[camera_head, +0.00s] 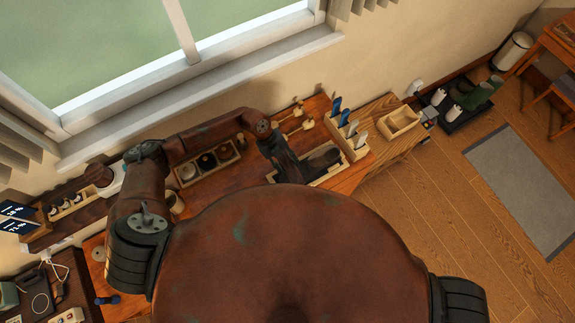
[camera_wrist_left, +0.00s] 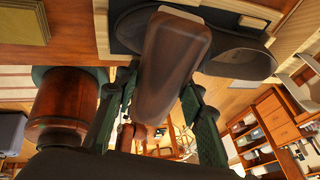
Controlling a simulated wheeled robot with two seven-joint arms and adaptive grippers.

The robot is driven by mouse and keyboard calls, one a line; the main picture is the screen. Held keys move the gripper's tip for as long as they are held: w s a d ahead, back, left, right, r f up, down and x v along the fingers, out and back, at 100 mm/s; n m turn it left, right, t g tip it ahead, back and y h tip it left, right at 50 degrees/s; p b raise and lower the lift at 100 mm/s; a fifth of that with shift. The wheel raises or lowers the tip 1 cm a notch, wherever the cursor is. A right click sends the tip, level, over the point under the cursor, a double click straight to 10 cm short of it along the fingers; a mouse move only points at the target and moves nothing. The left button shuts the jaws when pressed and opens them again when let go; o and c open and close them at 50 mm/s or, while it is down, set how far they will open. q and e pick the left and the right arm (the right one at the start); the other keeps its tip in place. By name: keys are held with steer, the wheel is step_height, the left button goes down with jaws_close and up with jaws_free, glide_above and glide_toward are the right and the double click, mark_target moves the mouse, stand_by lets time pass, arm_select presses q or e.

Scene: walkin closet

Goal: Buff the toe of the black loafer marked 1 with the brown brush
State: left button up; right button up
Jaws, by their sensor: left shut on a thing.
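The black loafer (camera_head: 324,158) lies in a shallow light-wood tray (camera_head: 328,178) on the wooden bench. It also shows in the left wrist view (camera_wrist_left: 240,55), partly covered by the brush. No number can be read on it. My left gripper (camera_head: 290,170) is beside the loafer, on its left in the head view. In the left wrist view the gripper's fingers (camera_wrist_left: 160,92) are shut on the brown brush (camera_wrist_left: 172,55), which overlaps the loafer. I cannot tell whether the bristles touch it. The brush is hidden in the head view. My right gripper is out of view.
A rack with blue and pale upright items (camera_head: 350,135) stands just right of the loafer. A compartment box with round tins (camera_head: 207,165) is left of it, beneath my left arm. An empty wooden tray (camera_head: 400,122) sits at the bench's right end.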

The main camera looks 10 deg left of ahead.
arm_select(q)
steer(key=shift+w+d+f+b, duration=0.2)
steer(key=shift+f+b, duration=0.3)
steer(key=shift+f, duration=0.25)
steer(key=shift+w+d+f+b, duration=0.1)
steer(key=shift+d+f+b, duration=0.1)
steer(key=shift+f+b, duration=0.45)
steer(key=shift+w+d+f, duration=0.1)
steer(key=shift+f, duration=0.5)
steer(key=shift+f, duration=0.1)
stand_by(0.5)
